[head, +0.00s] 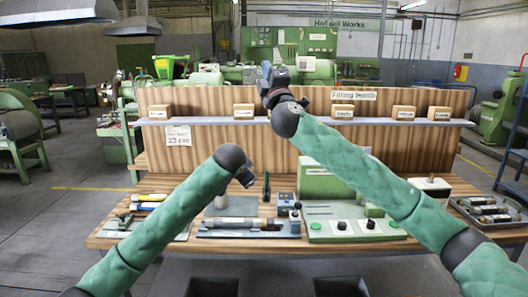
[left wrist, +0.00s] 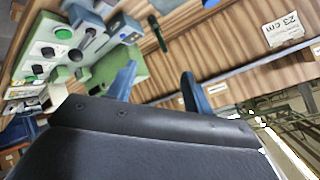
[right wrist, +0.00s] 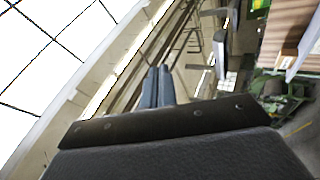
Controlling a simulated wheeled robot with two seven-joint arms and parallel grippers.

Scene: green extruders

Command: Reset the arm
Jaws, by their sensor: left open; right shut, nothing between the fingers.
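My left gripper (head: 246,180) is low over the bench in the head view, partly hidden behind its own wrist. In the left wrist view its two blue fingers (left wrist: 157,85) stand wide apart with nothing between them. My right gripper (head: 268,76) is raised above the shelf, in front of the back panel's top edge, and points up and away. In the right wrist view its fingers (right wrist: 157,86) lie together, empty, with windows and the hall behind them. Both arms are clear of the objects as far as I can see.
The wooden workbench (head: 130,184) carries a green control panel (head: 350,231), a grey fixture (head: 222,233) with a cylinder, and a tray (head: 504,226) of parts at the right. A shelf (head: 220,122) with several labelled wooden blocks runs along the back panel. Air above is free.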

